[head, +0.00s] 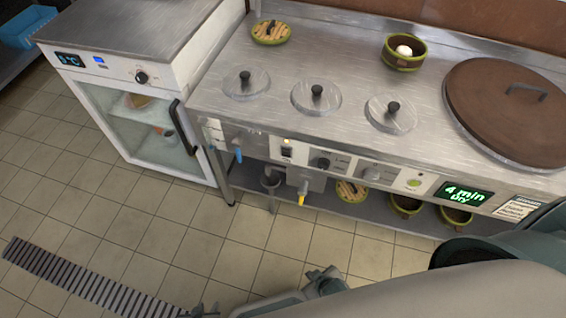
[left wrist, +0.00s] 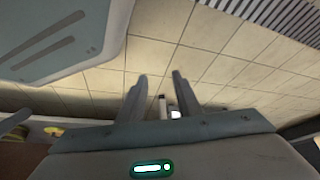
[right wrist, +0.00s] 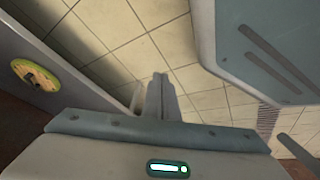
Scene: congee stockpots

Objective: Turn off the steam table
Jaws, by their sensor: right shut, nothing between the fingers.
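The steam table (head: 250,60) is a long steel counter with three round lids with black knobs. Its front panel carries a switch (head: 287,150) under a small lit lamp, a dark knob (head: 323,163), a paler knob (head: 372,173), a round green-lit button (head: 414,183) and a display (head: 465,194) reading "4 min Dry". My right gripper (head: 326,280) is in front of and below the panel, apart from it; its fingers are together and empty in the right wrist view (right wrist: 158,95). My left gripper (head: 203,311) is low at the bottom edge; its fingers are apart in the left wrist view (left wrist: 157,95).
A blue lever (head: 239,155) and a yellow-handled tap (head: 301,199) stick out below the panel. A glass-door fridge (head: 130,75) stands at left. A brown-lidded pot (head: 500,115) and a bowl (head: 404,53) are on the counter. Open tiled floor lies in front, with a drain grate (head: 85,280).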

